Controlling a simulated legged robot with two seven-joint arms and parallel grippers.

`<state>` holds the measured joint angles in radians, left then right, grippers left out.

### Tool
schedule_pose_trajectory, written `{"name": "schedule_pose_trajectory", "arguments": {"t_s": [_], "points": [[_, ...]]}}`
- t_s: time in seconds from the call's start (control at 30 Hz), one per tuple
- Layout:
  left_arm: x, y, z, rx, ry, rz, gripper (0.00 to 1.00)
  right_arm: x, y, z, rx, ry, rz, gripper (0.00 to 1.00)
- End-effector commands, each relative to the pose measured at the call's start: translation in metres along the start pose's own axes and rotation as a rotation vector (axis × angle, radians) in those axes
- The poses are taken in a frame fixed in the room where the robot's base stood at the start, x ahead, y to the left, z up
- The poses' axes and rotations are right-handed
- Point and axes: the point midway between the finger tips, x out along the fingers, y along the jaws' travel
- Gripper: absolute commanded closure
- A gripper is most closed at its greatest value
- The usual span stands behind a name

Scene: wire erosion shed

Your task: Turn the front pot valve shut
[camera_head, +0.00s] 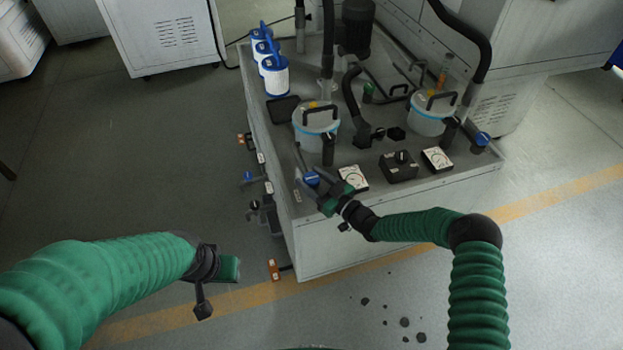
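Two clear pots with blue bands and black handles stand on the grey machine top: a nearer-left pot (316,133) and a right pot (432,122). A blue valve handle (311,179) sits near the front-left corner, in front of the nearer-left pot. Another blue handle (482,139) is at the right front, by the right pot. My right gripper (313,172) reaches in over the front edge, its grey fingers apart on either side of the left blue handle. Contact cannot be told. My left gripper (217,283) hangs over the floor, left of the machine; its fingers are unclear.
Two dial gauges (353,178) (437,159) and a black knob box (400,166) line the front edge. Blue-and-white filters (275,76) stand at back left. Small fittings (254,204) stick out from the left side. Open floor (120,190) lies left.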

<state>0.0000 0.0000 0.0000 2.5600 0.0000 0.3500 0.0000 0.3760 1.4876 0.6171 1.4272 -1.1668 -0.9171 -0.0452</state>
Motion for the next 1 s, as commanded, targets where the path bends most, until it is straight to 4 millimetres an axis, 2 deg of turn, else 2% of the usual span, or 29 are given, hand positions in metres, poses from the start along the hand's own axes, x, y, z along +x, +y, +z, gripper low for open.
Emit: {"name": "schedule_pose_trajectory", "arguments": {"t_s": [0.03, 0.33, 0.67, 1.0], "points": [[0.0, 0.0, 0.0, 0.0, 0.0, 0.0, 0.64, 0.0, 0.0, 0.0, 0.0, 0.0, 0.0, 0.54], [0.0, 0.0, 0.0, 0.0, 0.0, 0.0, 0.64, 0.0, 0.0, 0.0, 0.0, 0.0, 0.0, 0.93], [-0.007, 0.0, -0.002, 0.0, 0.0, 0.0, 0.64, 0.0, -0.001, -0.002, 0.001, -0.002, 0.04, 0.94], [-0.032, 0.0, -0.007, 0.0, 0.0, 0.0, 0.64, 0.0, -0.002, -0.003, 0.003, -0.004, 0.256, 0.94]]}}
